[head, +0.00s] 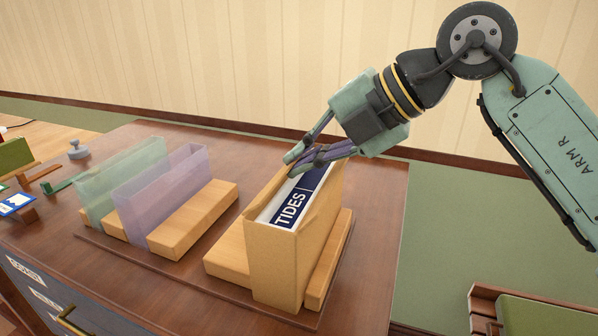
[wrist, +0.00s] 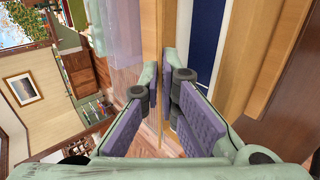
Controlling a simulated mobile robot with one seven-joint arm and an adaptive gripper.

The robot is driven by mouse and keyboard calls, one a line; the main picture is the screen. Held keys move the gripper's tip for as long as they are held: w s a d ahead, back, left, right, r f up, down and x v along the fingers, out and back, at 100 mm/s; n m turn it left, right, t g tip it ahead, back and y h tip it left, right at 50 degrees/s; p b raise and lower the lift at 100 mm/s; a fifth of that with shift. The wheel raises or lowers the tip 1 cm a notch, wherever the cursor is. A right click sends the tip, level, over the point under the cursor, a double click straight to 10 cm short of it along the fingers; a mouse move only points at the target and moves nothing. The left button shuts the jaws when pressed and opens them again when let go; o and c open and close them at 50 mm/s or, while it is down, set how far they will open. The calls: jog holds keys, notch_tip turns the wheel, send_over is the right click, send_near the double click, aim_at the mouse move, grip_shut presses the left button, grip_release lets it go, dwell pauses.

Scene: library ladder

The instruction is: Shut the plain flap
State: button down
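A tan upright sleeve (head: 275,262) stands at the front right of the table and holds a white-and-navy book (head: 291,215) lettered "TIDES". The sleeve's top is open, with its tan upper edges standing around the book. I cannot tell which part is the plain flap. My gripper (head: 293,160) reaches down from the right to the sleeve's far left top edge. In the wrist view, its purple finger pads (wrist: 161,75) are close together, with a thin tan panel edge between or just beyond them. Whether they pinch it is unclear. The navy book face (wrist: 205,40) lies to the right.
Wooden blocks (head: 228,254) flank the sleeve on a base board. Left of it stand a clear purple sleeve (head: 160,195) and a clear green sleeve (head: 105,190), with another wooden block (head: 195,220). A grey knobbed object (head: 78,150) sits at the back left. The table's right side is clear.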

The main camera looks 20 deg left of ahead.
jog(key=shift+d+f+y+b, duration=0.1)
jog(key=shift+d+y+b, duration=0.05)
jog(key=shift+y+b, duration=0.3)
jog(key=c, duration=1.8)
grip_release()
jog(key=shift+c, duration=0.2)
jog(key=shift+f, duration=0.1)
